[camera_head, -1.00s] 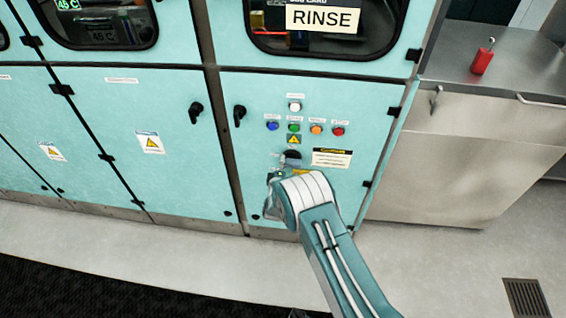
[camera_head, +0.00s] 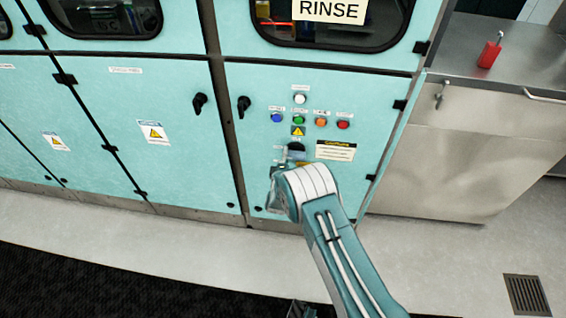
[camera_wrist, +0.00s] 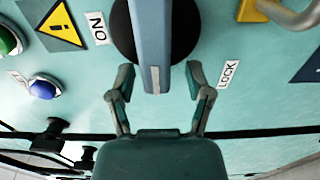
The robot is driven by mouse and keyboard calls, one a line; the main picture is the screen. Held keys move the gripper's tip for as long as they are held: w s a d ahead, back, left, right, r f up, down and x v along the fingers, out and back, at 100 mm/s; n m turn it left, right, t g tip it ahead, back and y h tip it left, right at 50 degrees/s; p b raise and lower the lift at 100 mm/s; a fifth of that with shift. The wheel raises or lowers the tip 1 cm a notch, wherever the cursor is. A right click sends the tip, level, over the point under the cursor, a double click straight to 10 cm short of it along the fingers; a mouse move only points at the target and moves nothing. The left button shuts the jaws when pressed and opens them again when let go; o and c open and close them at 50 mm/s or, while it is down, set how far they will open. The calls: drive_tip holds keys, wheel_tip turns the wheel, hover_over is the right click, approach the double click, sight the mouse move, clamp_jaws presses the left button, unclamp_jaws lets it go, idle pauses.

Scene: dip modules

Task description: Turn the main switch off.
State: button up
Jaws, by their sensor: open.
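The main switch is a round black dial (camera_head: 297,148) low on the right-hand turquoise cabinet, below the yellow warning triangle. In the wrist view its black disc (camera_wrist: 125,35) shows at the top, with a long blue-grey handle (camera_wrist: 152,45) across it. My gripper (camera_wrist: 160,82) is open, with one finger on each side of the handle's near end. Gaps show between the fingers and the handle. In the head view my gripper (camera_head: 281,160) is at the switch's lower left, and my arm hides part of that area.
White, blue, green, orange and red buttons (camera_head: 320,122) sit above the switch. A yellow padlock-like part (camera_wrist: 247,10) is near the switch, beside a LOCK label (camera_wrist: 228,74). Black door handles (camera_head: 243,106) stick out to the left. A steel counter (camera_head: 480,50) stands at right.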

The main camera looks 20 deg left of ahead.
drive_tip(key=v, duration=1.1)
drive_tip(key=shift+s, duration=0.35)
drive_tip(key=shift+a+f, duration=0.15)
drive_tip(key=w+d+r+m+g, duration=0.2)
drive_tip(key=w+r+m, duration=0.15)
drive_tip(key=r, duration=0.45)
drive_tip(key=w+d+r+m+g, duration=0.1)
drive_tip(key=w+d+r+m, duration=0.2)
drive_tip(key=r, duration=0.4)
drive_tip(key=s+d+r+m+g, duration=0.2)
drive_tip(key=d+r+m+g, duration=0.15)
drive_tip(key=d+r, duration=0.9)
drive_tip(key=s+d+r+m+g+h, duration=0.25)
drive_tip(key=s+d+r+m, duration=0.25)
drive_tip(key=s+d+r, duration=0.6)
drive_tip(key=s+d+m+g+h, duration=0.1)
drive_tip(key=s+d+m, duration=0.2)
drive_tip(key=s, duration=0.6)
drive_tip(key=s+d+m+g+h, duration=0.1)
drive_tip(key=s+d+m, duration=0.2)
drive_tip(key=s+d, duration=0.4)
drive_tip(key=shift+s+f+g, duration=0.4)
drive_tip(key=shift+s+f, duration=0.1)
drive_tip(key=shift+s, duration=0.6)
